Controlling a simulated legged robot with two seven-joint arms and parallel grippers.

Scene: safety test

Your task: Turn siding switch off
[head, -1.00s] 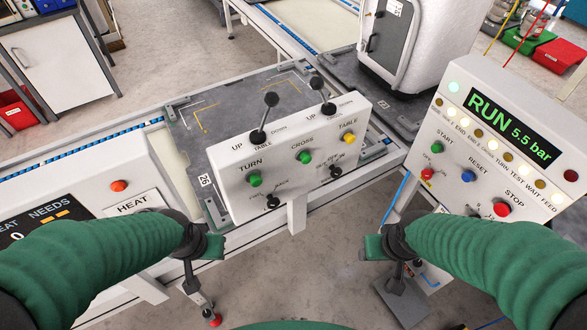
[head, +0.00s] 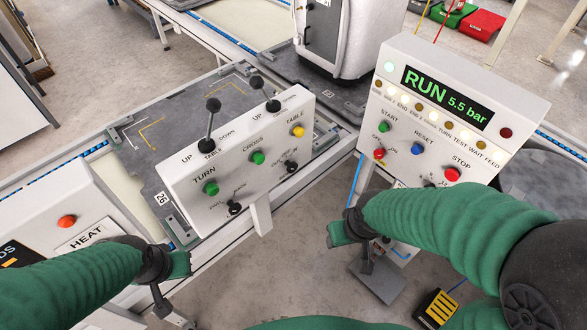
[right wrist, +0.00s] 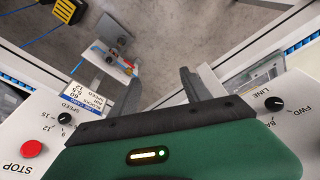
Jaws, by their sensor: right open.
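A white control console (head: 490,140) with a green RUN 5.5 bar display stands at the right. A small red-tipped switch (head: 379,154) sits under its green START button; the lettering beside it is too small to read. I can read no label saying siding. My right gripper (head: 350,230) is below and left of this console, apart from it; in the right wrist view its two dark fingers (right wrist: 162,88) are open and empty above the floor. My left gripper (head: 170,272) is low, right of the HEAT panel, touching nothing I can see; its jaws are unclear.
A white lever box (head: 235,160) with TURN, CROSS and TABLE buttons stands at centre left. The HEAT panel (head: 60,220) is at lower left. A SPEED knob (right wrist: 65,116) and a LINE knob (right wrist: 273,104) flank my right gripper. Bare floor (head: 290,250) lies between my arms.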

